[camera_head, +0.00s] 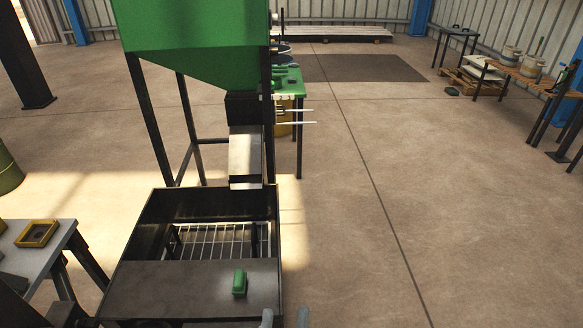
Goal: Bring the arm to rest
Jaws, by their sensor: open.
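My gripper (285,318) shows only as two grey fingertips at the bottom edge of the picture, just right of centre. They stand apart with nothing seen between them, so it is open. The rest of the gripper and the arm are out of the picture. The fingertips appear by the near right corner of a dark metal bin (190,290). A small green block-like object (239,283) lies on the bin's flat near plate, up and left of the fingertips, apart from them.
A green hopper (195,35) on dark legs stands behind the bin, with a metal chute (245,157) above its grate (215,241). A grey table (35,248) with a yellow tray (37,233) is at left. A green-topped table (289,82) stands behind.

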